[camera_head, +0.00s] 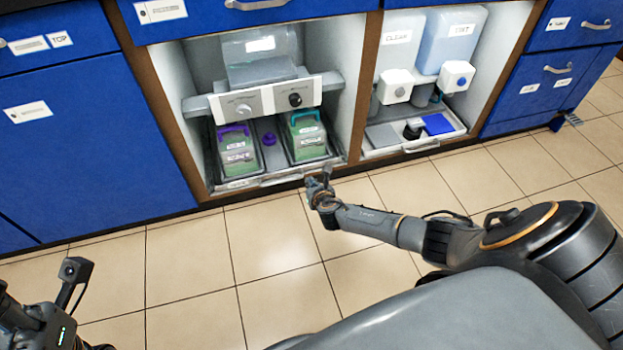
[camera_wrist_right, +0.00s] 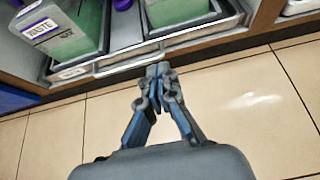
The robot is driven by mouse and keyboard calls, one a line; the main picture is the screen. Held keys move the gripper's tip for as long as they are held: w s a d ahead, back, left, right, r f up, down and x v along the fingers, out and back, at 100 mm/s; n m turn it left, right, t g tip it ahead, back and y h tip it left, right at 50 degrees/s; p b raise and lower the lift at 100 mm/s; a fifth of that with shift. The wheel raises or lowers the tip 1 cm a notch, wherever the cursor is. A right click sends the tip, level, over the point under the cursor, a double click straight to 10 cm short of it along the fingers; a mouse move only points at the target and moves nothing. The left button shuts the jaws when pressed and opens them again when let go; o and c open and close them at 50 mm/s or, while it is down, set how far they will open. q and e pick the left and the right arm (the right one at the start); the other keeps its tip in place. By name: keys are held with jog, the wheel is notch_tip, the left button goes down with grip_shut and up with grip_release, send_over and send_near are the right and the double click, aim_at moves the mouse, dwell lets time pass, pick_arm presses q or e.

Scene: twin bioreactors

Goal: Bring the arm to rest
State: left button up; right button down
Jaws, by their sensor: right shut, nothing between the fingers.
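My right gripper (camera_head: 325,180) is stretched out in front of the open cabinet, just short of the drawer tray with the bottles. In the right wrist view its fingers (camera_wrist_right: 158,75) are closed together with nothing between them, over the tiled floor near the tray's front handle. My right arm (camera_head: 400,228) comes in from the right. Part of my left arm (camera_head: 40,320) shows at the lower left corner; its fingertips are not visible.
A pull-out tray (camera_head: 275,178) holds a purple-handled container (camera_head: 237,155) and a teal-handled container (camera_head: 306,138). Beside it stands a bay with two jugs (camera_head: 450,40) above a second tray (camera_head: 415,145). Blue cabinets (camera_head: 90,140) flank them. The tiled floor (camera_head: 200,260) is clear.

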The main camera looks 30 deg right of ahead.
jog(key=shift+s+a+r, duration=0.1)
jog(key=shift+s+r, duration=0.05)
jog(key=shift+s, duration=0.1)
